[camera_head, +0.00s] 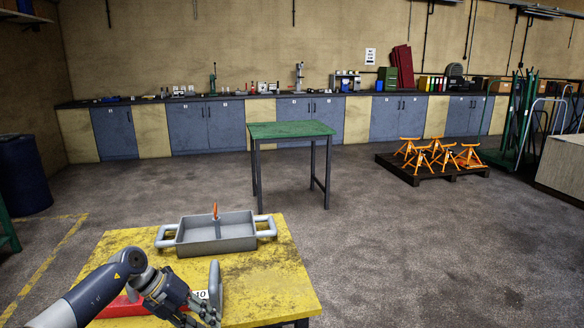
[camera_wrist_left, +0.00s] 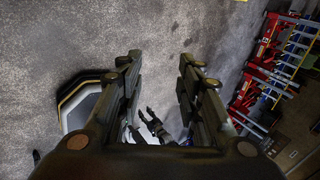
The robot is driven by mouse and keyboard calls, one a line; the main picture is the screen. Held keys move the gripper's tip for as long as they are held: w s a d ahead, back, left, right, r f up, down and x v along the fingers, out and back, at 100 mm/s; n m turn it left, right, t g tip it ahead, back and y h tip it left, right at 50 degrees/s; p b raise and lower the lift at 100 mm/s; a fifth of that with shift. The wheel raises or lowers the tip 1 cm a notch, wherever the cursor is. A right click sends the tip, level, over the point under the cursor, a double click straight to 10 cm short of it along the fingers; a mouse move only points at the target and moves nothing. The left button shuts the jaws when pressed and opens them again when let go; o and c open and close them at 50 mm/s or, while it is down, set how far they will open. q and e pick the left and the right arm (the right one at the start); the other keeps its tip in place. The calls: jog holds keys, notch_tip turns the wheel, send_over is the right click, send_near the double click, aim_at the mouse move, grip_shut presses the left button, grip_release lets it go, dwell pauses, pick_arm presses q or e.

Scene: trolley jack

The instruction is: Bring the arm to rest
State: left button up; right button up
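My left gripper (camera_head: 206,311) is at the front of the yellow table, low in the head view. In the left wrist view, its two fingers (camera_wrist_left: 160,63) are wide apart with nothing between them, and bare floor shows beyond. A red thing (camera_head: 124,307) lies on the table, partly hidden behind my left arm; a grey upright handle (camera_head: 215,277) stands by the gripper. I cannot tell whether they touch. A small dark gripper, apparently my right one (camera_wrist_left: 152,124), shows in the left wrist view with its fingers apart and empty. It is outside the head view.
A grey two-handled tray (camera_head: 188,240) with an orange item (camera_head: 215,211) sits at the back of the yellow table (camera_head: 270,290). A green table (camera_head: 290,129) stands beyond. Orange stands (camera_head: 437,154) are on a dark pallet at right. The floor between is clear.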

pick_arm(q)
jog(key=d+f+n+t+h, duration=0.5)
jog(key=d+f+n+t, duration=0.35)
jog(key=f, duration=0.45)
jog(key=s+a+f+n+y, duration=0.2)
jog(key=s+f+n+y, duration=0.15)
jog(key=f, duration=0.35)
jog(key=s+a+f+n+t+y, duration=0.1)
jog(key=s+a+f+n+y, duration=0.1)
jog(key=s+a+f+n, duration=0.25)
jog(key=s+a+f+n+y, duration=0.1)
jog(key=s+f+n+y, duration=0.15)
jog(key=f+n, duration=0.4)
jog(key=s+a+f+n+g+y, duration=0.1)
jog(key=s+f, duration=0.6)
jog(key=s, duration=0.7)
jog(key=s+a+f+n+g+y, duration=0.1)
jog(key=s+f+n+g, duration=0.3)
jog(key=s, duration=1.1)
jog(key=s+a+f+n+g+y, duration=0.1)
jog(key=s+f+n+g+y, duration=0.1)
jog(key=s+f, duration=0.8)
jog(key=s+n+g, duration=0.1)
jog(key=s+g, duration=0.1)
jog(key=s, duration=0.2)
jog(key=shift+s, duration=0.35)
jog(key=shift+g, duration=0.25)
